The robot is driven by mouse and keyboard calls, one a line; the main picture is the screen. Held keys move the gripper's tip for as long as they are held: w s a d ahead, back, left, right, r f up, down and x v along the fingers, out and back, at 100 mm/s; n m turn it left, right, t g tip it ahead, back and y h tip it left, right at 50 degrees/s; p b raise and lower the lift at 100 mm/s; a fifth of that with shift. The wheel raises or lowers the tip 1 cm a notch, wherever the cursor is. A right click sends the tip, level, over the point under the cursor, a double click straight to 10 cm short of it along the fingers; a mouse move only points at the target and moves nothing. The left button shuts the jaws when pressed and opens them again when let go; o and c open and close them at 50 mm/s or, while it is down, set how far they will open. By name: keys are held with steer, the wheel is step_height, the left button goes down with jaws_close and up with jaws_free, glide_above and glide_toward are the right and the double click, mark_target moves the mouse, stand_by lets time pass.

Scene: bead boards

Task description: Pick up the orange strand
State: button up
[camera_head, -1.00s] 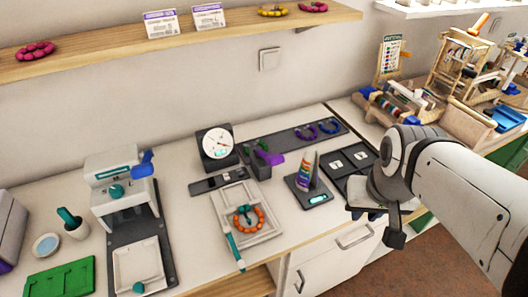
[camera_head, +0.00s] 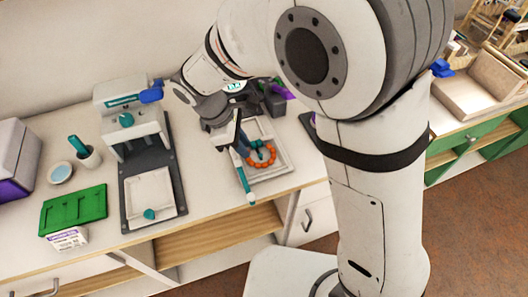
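The orange strand (camera_head: 269,158) is a curved row of round orange beads. It lies on a pale square board (camera_head: 284,168) with a raised rim, around a teal piece (camera_head: 259,145). My gripper (camera_head: 242,149) points down at the left side of the strand, with a blue fingertip close to or touching the beads. I cannot tell whether its fingers are open or shut, or whether they touch the strand. My wrist hides the back left part of the board and some of the strand.
A white press (camera_head: 132,115) stands to the left on a dark base. A green tray (camera_head: 73,210) and a small white card box (camera_head: 67,239) lie further left. My arm hides much of the right side.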

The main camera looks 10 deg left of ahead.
mark_target(259, 163)
steer(key=x, duration=0.7)
steer(key=shift+w+d+f, duration=0.1)
steer(key=shift+d+f, duration=0.05)
steer(key=shift+d, duration=0.05)
jaws_close()
